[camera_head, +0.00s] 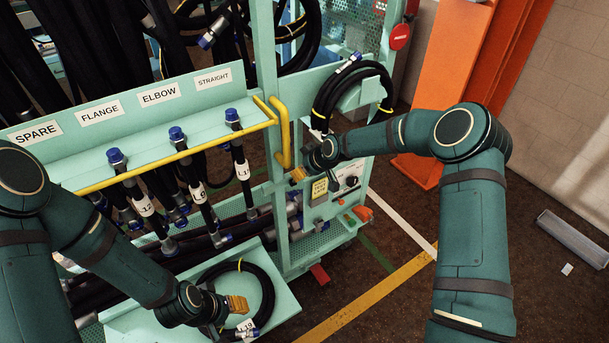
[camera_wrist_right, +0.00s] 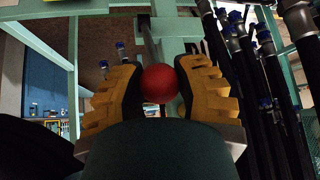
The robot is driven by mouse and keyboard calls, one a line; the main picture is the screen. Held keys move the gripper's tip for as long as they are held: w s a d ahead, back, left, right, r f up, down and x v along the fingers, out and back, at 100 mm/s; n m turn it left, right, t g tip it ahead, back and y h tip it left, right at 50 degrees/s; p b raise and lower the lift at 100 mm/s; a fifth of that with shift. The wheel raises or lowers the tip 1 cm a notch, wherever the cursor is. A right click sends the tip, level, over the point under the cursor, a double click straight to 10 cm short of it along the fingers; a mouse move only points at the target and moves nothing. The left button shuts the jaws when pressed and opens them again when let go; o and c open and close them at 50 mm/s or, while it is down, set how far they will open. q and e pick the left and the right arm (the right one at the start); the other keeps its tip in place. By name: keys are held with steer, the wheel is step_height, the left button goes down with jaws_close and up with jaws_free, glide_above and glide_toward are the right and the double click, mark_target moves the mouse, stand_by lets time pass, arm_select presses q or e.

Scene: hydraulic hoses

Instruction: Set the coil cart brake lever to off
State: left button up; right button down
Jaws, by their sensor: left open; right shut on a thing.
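The coil cart (camera_head: 275,215) is a pale green frame with hoses. In the right wrist view a red ball knob (camera_wrist_right: 159,84) sits between the yellow fingers of my right gripper (camera_wrist_right: 159,75), which is shut on it. It appears to be the brake lever's knob. In the head view the right gripper (camera_head: 298,174) is at the cart's end post, beside a small control panel (camera_head: 345,181); the knob and lever are hidden there, and the lever's setting cannot be told. My left gripper (camera_head: 236,304) is open over a tray, beside a coiled black hose (camera_head: 268,285).
A yellow rail (camera_head: 170,160) runs along the labelled hose rack. A coiled hose (camera_head: 325,97) hangs on the cart's end above the right gripper. A red pedal-like part (camera_head: 319,273) is low on the cart. Floor on the right is mostly clear.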

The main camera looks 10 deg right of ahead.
steer(key=shift+w+r, duration=0.25)
steer(key=c, duration=0.6)
jaws_free()
steer(key=shift+s, duration=0.1)
steer(key=shift+f, duration=0.1)
steer(key=s+d+r, duration=0.1)
steer(key=s+d, duration=0.2)
steer(key=s, duration=0.1)
steer(key=s+d+r, duration=0.1)
steer(key=s+d, duration=0.2)
steer(key=s, duration=0.1)
steer(key=s+d+r, duration=0.2)
steer(key=s+d, duration=0.1)
steer(key=s, duration=0.1)
steer(key=shift+d, duration=0.2)
